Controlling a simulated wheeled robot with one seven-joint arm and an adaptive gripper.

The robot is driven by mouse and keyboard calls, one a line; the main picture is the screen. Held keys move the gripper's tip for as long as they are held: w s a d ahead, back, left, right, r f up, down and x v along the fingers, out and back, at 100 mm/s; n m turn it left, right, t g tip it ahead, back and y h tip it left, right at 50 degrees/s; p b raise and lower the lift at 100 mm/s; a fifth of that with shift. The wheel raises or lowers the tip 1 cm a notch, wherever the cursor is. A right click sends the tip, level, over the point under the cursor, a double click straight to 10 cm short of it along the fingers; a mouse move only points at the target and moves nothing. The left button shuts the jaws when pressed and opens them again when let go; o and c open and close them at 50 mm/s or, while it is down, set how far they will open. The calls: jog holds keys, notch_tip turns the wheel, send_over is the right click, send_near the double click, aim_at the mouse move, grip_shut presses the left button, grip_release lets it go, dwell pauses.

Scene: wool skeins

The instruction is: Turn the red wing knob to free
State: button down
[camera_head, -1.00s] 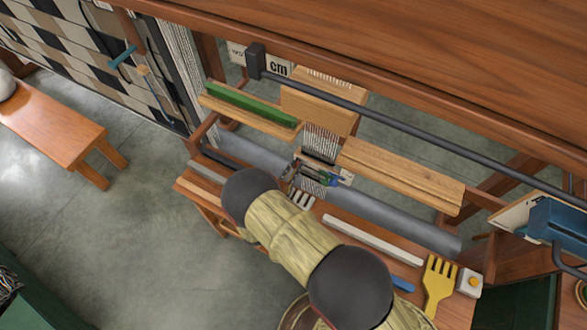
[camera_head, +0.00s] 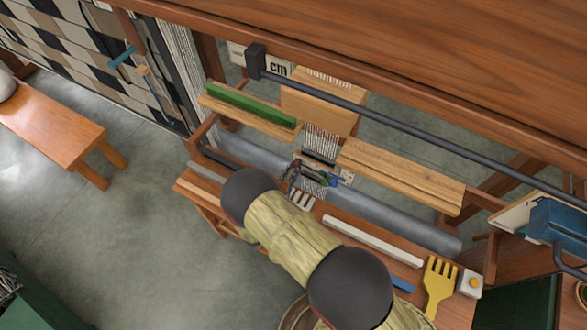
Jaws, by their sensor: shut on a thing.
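My gripper (camera_head: 316,177) is at the middle of the loom front, by the grey roller (camera_head: 385,219). It is small in the picture and partly covered by my own arm. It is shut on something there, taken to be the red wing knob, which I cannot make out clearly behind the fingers. A small pale plate with dark marks (camera_head: 346,177) shows just right of the gripper. The knob's angle cannot be read.
A wooden shelf below holds a white bar (camera_head: 372,241), a yellow fork-shaped tool (camera_head: 439,283) and a pale block with a yellow button (camera_head: 469,281). A dark rail (camera_head: 400,124) crosses above. Wooden boards (camera_head: 400,175) flank the gripper.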

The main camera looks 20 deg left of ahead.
jog(key=shift+f, duration=0.1)
jog(key=c, duration=2)
grip_release()
jog(key=shift+o, duration=0.2)
jog(key=shift+s, duration=0.1)
jog(key=s, duration=0.8)
jog(key=s+a, duration=0.1)
jog(key=s, duration=0.2)
jog(key=shift+s, duration=0.4)
